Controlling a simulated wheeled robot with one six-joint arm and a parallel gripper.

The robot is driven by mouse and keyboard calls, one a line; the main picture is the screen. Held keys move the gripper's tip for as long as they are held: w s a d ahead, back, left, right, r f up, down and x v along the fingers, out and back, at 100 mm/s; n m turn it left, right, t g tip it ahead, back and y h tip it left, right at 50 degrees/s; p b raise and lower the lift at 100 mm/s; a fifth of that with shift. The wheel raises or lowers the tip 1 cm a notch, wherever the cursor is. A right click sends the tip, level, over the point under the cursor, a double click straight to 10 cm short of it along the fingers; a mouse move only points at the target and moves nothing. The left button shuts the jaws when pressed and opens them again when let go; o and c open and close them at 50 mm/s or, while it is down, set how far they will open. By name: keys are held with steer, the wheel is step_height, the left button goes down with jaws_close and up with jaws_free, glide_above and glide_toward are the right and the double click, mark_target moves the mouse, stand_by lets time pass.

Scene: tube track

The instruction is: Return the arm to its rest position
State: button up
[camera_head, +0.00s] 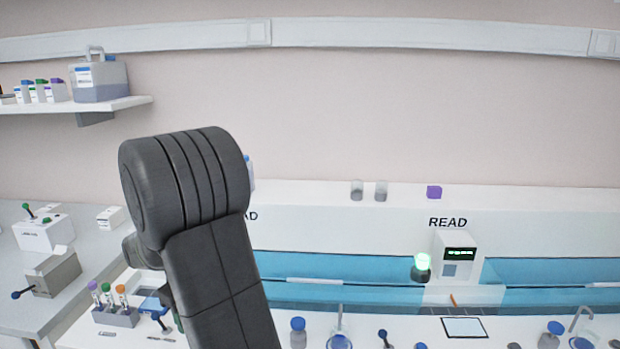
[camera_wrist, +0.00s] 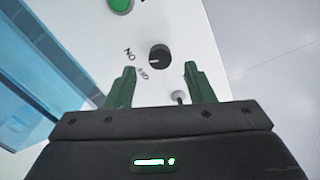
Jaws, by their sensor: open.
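My gripper (camera_wrist: 158,86) shows in the wrist view with its two green fingers spread apart and nothing between them. Beyond the fingers is a white panel with a black knob (camera_wrist: 159,56) and a green round button (camera_wrist: 121,5). The fingertips look apart from the knob, but the exact distance is hard to tell. In the head view my dark arm rises through the left middle of the picture, bent at the top. It hides part of the bench and the lettering behind it; my gripper is not clearly seen there.
A rack of capped tubes (camera_head: 115,316) stands left of my arm. Bottles, including a blue-capped one (camera_head: 298,333), line the front bench. A wall shelf (camera_head: 95,106) is at upper left.

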step_height(320, 180, down, 4)
steer(key=shift+r, duration=0.1)
steer(key=shift+f+n+b, duration=0.3)
steer(key=shift+f+b, duration=0.05)
steer(key=n+b, duration=0.1)
steer(key=n, duration=0.3)
steer(key=shift+n+b, duration=0.3)
steer(key=shift+b, duration=0.1)
steer(key=n+b, duration=0.1)
steer(key=n, duration=0.3)
steer(key=shift+b, duration=0.4)
step_height(320, 180, up, 14)
steer(key=p, duration=0.2)
steer(key=shift+p, duration=0.3)
steer(key=shift+f, duration=0.15)
